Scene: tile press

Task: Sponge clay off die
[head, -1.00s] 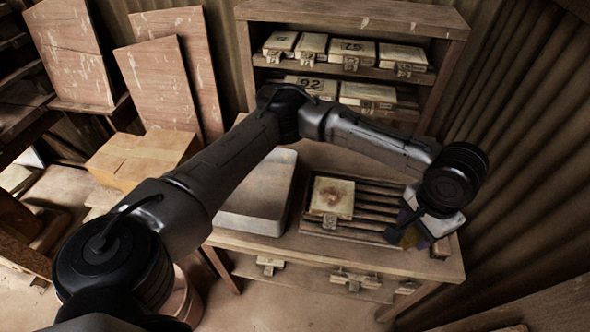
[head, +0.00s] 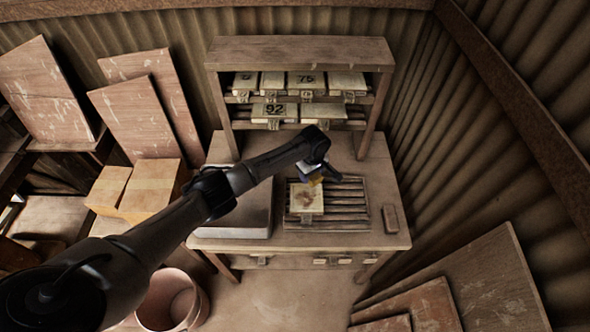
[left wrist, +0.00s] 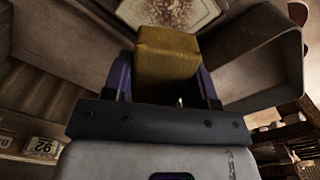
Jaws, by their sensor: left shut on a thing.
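The die (head: 305,203) is a pale square block with a brown clay stain on its face, lying on the left part of a slatted rack (head: 345,212) on the bench. My left gripper (head: 314,180) is shut on a yellow-brown sponge (left wrist: 167,62), at the die's far right corner. The sponge shows between the two fingers in the left wrist view, with the die's stained face (left wrist: 172,12) beyond it. I cannot tell whether the sponge touches the die. My right gripper is not in view.
A grey basin (head: 232,231) stands left of the rack. A brown block (head: 391,218) lies to the right on the bench. A shelf (head: 300,52) with several numbered dies stands behind. A bucket (head: 172,300) and leaning boards (head: 440,285) are on the floor.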

